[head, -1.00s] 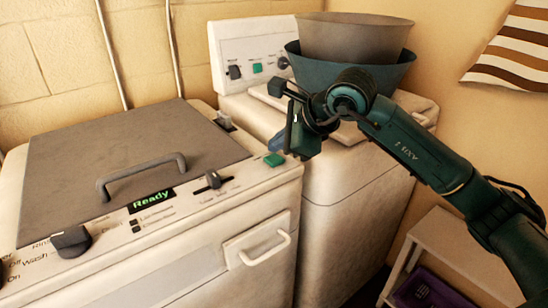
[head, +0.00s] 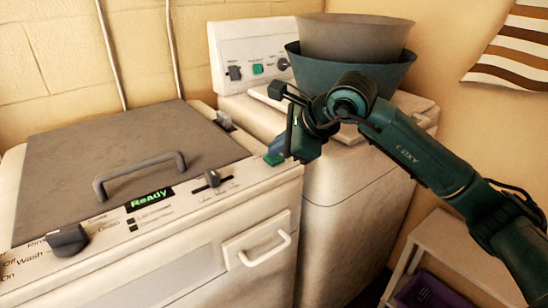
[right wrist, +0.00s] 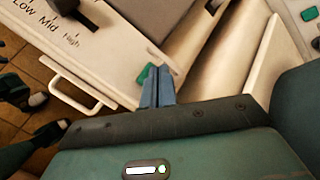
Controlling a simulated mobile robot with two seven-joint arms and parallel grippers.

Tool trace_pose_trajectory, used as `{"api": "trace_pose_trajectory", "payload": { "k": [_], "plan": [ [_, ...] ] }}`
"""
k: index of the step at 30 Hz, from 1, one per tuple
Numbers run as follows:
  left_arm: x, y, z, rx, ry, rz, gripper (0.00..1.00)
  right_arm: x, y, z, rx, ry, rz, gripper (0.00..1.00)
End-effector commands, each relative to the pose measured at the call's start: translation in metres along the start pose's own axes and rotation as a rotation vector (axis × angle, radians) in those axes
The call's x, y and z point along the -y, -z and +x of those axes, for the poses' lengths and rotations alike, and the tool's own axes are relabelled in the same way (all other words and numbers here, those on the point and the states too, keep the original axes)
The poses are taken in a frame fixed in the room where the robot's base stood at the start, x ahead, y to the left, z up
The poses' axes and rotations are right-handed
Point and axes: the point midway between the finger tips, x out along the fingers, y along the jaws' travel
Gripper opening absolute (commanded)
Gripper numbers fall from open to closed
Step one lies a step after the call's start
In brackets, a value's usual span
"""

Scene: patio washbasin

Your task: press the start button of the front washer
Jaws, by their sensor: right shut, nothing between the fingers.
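The front washer (head: 225,207) is on the left, with a grey lid and a display reading "Ready". Its green start button (head: 272,160) sits at the right end of the panel and also shows in the right wrist view (right wrist: 146,74), partly covered by the fingers. My right gripper (head: 277,147) is shut and empty, its blue-grey fingertips right at the button. In the right wrist view the closed fingers (right wrist: 157,82) overlap the button's edge; I cannot tell whether they touch it.
A second washer (head: 335,185) stands behind to the right, with nested basins (head: 352,50) on top, close behind my right arm. A slider knob (head: 212,178) and a dial (head: 68,240) are on the front panel. A shelf (head: 455,250) stands at lower right.

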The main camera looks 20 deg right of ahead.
Motion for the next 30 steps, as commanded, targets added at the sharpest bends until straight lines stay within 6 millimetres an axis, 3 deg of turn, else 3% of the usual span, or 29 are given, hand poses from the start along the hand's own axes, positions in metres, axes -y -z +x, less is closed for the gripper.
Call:
{"api": "trace_pose_trajectory", "payload": {
  "k": [30],
  "plan": [
    [-0.0003,-0.0052,0.0038,-0.004,-0.002,0.0,0.35,-0.0043,0.0043,0.0057,-0.002,-0.002,0.0,0.0]
  ]
}}
